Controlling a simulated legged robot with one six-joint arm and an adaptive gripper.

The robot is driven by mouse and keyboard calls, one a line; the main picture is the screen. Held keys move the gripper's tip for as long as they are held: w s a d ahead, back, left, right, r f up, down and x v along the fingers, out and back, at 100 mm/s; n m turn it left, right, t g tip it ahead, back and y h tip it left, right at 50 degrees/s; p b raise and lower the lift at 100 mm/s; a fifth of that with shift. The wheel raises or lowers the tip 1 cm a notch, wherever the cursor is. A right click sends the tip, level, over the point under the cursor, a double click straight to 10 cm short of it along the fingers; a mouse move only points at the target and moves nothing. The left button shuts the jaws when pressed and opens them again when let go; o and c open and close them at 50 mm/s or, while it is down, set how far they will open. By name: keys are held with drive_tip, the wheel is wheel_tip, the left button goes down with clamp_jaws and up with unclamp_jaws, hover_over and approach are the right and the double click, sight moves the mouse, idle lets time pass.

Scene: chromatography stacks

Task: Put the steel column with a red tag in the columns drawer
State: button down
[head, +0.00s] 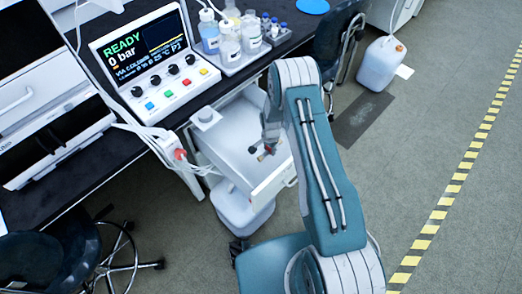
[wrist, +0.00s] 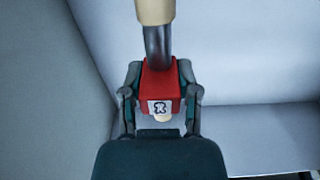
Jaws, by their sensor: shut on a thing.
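In the wrist view, my gripper (wrist: 160,88) is shut on the steel column (wrist: 157,45) at its red tag (wrist: 160,80). The column has a grey metal shaft and a cream end fitting, and its tag carries a small white label. The open drawer (head: 230,120) is white and pulled out from under the bench in the head view. My gripper (head: 270,138) is over or inside this drawer, close to its right side. Pale walls (wrist: 240,50) surround the column in the wrist view. Whether the column touches the drawer floor is unclear.
A small dark item (head: 252,150) shows in the drawer beside my gripper. The bench above carries a control panel (head: 155,65) and a tray of bottles (head: 240,58). A stool (head: 60,255) stands at the lower left.

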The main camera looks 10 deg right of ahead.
sight(269, 160)
wheel_tip(269, 160, down, 7)
drive_tip(key=shift+r, duration=0.15)
idle(0.4)
drive_tip(key=shift+c, duration=1.7)
unclamp_jaws()
